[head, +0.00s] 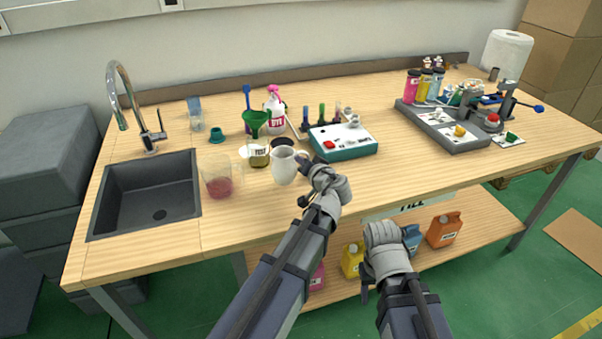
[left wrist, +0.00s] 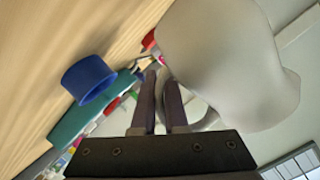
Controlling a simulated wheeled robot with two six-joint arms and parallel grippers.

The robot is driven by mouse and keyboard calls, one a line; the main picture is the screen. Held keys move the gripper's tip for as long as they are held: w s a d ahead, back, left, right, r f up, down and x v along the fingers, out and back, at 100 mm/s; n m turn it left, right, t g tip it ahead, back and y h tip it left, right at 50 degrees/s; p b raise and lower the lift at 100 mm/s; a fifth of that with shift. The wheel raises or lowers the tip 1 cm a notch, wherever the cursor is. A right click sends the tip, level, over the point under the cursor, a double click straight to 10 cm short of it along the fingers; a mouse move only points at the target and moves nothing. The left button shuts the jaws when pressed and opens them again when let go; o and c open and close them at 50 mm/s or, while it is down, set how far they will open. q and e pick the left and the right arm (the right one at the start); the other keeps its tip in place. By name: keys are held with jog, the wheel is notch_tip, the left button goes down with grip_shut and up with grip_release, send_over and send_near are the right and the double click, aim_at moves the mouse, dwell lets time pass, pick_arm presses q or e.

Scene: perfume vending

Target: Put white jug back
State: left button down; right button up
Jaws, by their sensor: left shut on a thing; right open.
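The white jug (head: 284,166) is upright over the left-middle of the table, its handle towards the right. My left gripper (head: 306,178) is shut on the jug's handle. The left wrist view shows the jug (left wrist: 225,60) large and close, with the gripper fingers (left wrist: 160,106) at its handle. I cannot tell for sure whether the jug's base touches the table. My right gripper (head: 366,290) is open and empty, low in front of the table's front edge; its fingertips are partly hidden.
A beaker with pink liquid (head: 217,184) stands left of the jug. A green funnel over a jar (head: 257,155) stands just behind it. A dark round piece (head: 283,143) and a teal-edged box (head: 343,141) are behind it. The sink (head: 147,195) is at left.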

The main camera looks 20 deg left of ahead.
aim_at(301, 179)
pick_arm(q)
jog(key=shift+f+b, duration=1.5)
jog(key=shift+f, duration=0.25)
jog(key=shift+f, duration=0.1)
jog(key=shift+f, duration=0.15)
jog(key=c, duration=1.2)
grip_release()
jog(key=shift+c, duration=0.2)
